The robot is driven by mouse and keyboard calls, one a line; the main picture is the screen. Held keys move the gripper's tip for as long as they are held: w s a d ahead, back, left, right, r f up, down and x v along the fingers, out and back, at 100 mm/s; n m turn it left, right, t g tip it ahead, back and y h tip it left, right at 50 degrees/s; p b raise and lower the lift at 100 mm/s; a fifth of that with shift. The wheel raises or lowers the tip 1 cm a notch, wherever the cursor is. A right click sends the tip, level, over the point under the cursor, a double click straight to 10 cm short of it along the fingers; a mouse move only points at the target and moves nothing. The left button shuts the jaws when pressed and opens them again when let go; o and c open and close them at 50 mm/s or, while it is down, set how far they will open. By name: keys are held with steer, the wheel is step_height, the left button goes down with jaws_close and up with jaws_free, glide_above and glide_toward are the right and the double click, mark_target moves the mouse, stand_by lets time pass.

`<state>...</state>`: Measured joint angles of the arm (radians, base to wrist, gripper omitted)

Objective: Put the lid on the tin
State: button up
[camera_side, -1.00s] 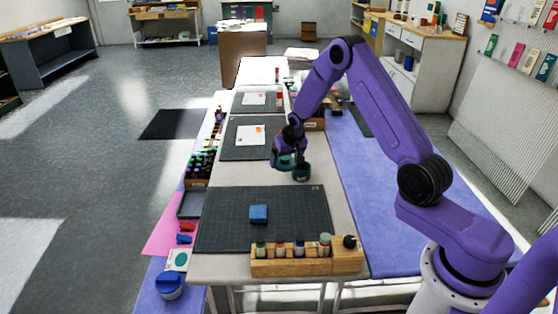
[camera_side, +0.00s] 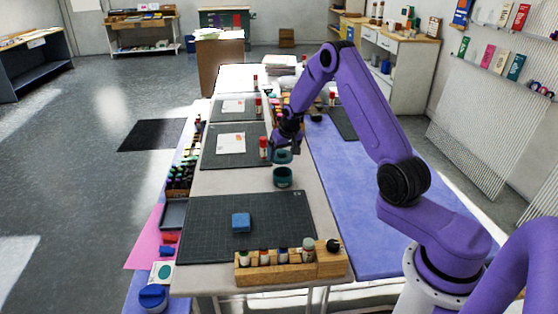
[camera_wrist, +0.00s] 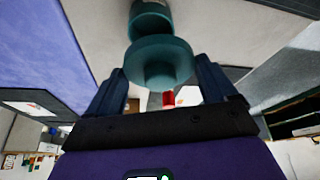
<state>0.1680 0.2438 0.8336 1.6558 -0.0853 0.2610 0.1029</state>
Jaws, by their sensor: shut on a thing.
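The teal tin (camera_side: 283,179) stands upright on the pale table, just beyond the dark cutting mat with the blue block. My gripper (camera_side: 287,149) is shut on the teal lid (camera_side: 282,157). In the side view the lid hangs just above the tin's top, roughly in line with it, with a small gap showing. In the wrist view the round lid (camera_wrist: 160,62) sits between my two fingers (camera_wrist: 162,85), and part of the tin (camera_wrist: 150,18) shows beyond it. I cannot tell how exactly the two are centred.
A red-capped glue stick (camera_side: 263,148) stands left of the lid. A blue block (camera_side: 241,222) lies on the near cutting mat (camera_side: 285,215). A wooden rack (camera_side: 295,268) of bottles stands at the front edge. The table right around the tin is mostly clear.

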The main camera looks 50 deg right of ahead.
steer(key=shift+w+d+f, duration=0.15)
steer(key=shift+w+d, duration=0.1)
steer(key=shift+d, duration=0.2)
steer(key=shift+w+d+f, duration=0.1)
steer(key=shift+w+d, duration=0.15)
steer(key=shift+d, duration=0.2)
steer(key=shift+f, duration=3.05)
steer(key=shift+f, duration=0.2)
steer(key=o, duration=0.8)
steer(key=shift+r, duration=3.55)
